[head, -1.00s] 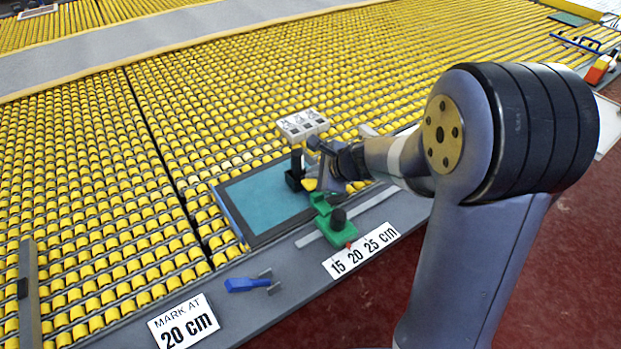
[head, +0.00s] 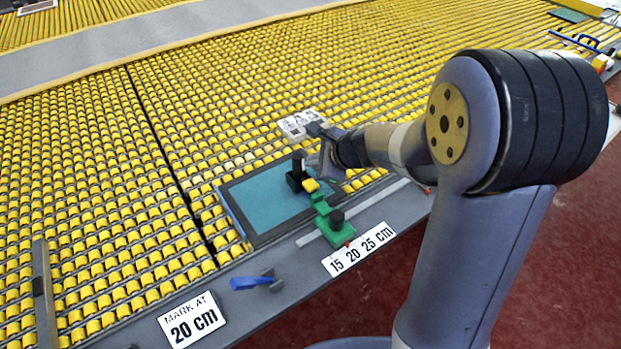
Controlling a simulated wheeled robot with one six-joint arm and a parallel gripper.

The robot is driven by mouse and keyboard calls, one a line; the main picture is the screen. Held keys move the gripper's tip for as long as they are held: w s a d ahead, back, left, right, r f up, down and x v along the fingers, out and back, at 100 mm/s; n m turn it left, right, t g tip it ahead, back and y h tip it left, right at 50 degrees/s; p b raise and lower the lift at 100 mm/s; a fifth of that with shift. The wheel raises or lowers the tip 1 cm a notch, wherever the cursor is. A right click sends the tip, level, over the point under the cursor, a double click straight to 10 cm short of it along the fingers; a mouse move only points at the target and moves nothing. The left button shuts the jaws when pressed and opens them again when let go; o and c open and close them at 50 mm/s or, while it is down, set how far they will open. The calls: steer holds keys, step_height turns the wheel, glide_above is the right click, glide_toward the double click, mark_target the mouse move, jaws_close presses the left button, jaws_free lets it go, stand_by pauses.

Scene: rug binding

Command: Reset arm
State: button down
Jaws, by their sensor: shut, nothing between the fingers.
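My gripper (head: 323,170) hangs over the back right part of the teal mat (head: 262,196), at the end of my arm, which reaches in from the right. It is shut and empty. A black upright-handled piece (head: 296,178) and a small yellow block (head: 310,185) stand on the mat just left of and below the gripper. I cannot tell how large the gap is. A green slider with a black knob (head: 338,230) sits on the grey edge rail in front of the mat.
A white, dark-marked block (head: 298,124) lies behind the gripper on the yellow roller bed (head: 110,170). A blue-handled tool (head: 256,283) lies on the front rail beside the "MARK AT 20 cm" card (head: 192,320). A "15 20 25 cm" card (head: 359,249) lies right of it.

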mark_target(315, 187)
steer(key=shift+f, duration=0.15)
stand_by(0.5)
step_height(315, 187, down, 6)
steer(key=b, duration=0.5)
steer(key=shift+b, duration=0.3)
